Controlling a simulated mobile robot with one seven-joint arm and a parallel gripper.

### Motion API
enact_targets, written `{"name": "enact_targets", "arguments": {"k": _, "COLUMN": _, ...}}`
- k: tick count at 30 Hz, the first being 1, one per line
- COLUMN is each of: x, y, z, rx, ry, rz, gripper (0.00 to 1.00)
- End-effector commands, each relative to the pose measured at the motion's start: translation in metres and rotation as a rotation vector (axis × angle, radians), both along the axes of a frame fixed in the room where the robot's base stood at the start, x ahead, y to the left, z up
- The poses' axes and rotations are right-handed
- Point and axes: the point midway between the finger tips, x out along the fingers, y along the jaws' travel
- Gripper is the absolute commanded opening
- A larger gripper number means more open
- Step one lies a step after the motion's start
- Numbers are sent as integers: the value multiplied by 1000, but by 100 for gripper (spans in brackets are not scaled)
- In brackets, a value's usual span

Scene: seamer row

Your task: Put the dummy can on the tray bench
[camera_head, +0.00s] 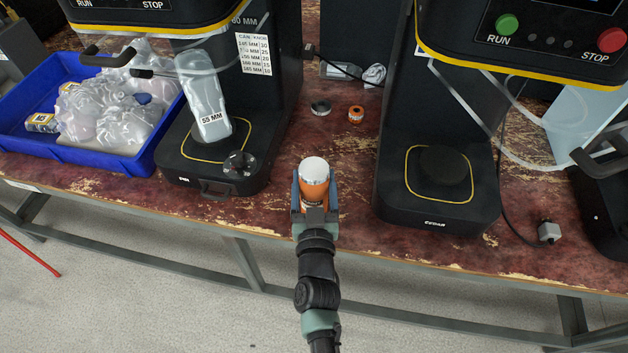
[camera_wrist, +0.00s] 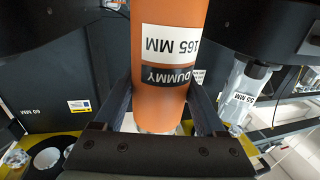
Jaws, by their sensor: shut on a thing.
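The dummy can (camera_head: 314,172) is an orange cylinder with a pale top, between the jaws of my gripper (camera_head: 314,195). In the wrist view, the dummy can (camera_wrist: 168,80) fills the middle, with labels reading "165 MM" and "DUMMY" upside down. My gripper (camera_wrist: 165,108) is shut on its sides. In the head view, the can is in front of the gap between two black machines, over the front part of a worn red bench (camera_head: 345,232). I cannot tell whether it touches the bench. Which bench is the tray bench is not marked in view.
A blue tray (camera_head: 148,160) of clear plastic bags is at the left. The left machine (camera_head: 210,178) bears a clear "55 MM" piece; the right machine (camera_head: 436,205) has a bare round plate. A dark ring (camera_head: 320,108) and an orange ring (camera_head: 356,114) lie behind the can.

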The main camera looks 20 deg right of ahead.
Motion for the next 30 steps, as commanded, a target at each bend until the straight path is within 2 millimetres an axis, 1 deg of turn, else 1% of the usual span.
{"name": "enact_targets", "arguments": {"k": 1, "x": 0, "y": 0, "z": -2, "rx": 0, "ry": 0, "rz": 0, "gripper": 75}}
{"name": "enact_targets", "arguments": {"k": 5, "x": 0, "y": 0, "z": -1, "rx": 0, "ry": 0, "rz": 0, "gripper": 98}}
{"name": "enact_targets", "arguments": {"k": 6, "x": 0, "y": 0, "z": -1, "rx": 0, "ry": 0, "rz": 0, "gripper": 100}}
{"name": "enact_targets", "arguments": {"k": 12, "x": 0, "y": 0, "z": -1, "rx": 0, "ry": 0, "rz": 0, "gripper": 100}}
{"name": "enact_targets", "arguments": {"k": 16, "x": -2, "y": 1, "z": 3, "rx": 1, "ry": 2, "rz": 0, "gripper": 100}}
{"name": "enact_targets", "arguments": {"k": 20, "x": -19, "y": 7, "z": 3, "rx": 1, "ry": 3, "rz": 0, "gripper": 100}}
{"name": "enact_targets", "arguments": {"k": 30, "x": -81, "y": 31, "z": 1, "rx": 1, "ry": 3, "rz": -1, "gripper": 100}}
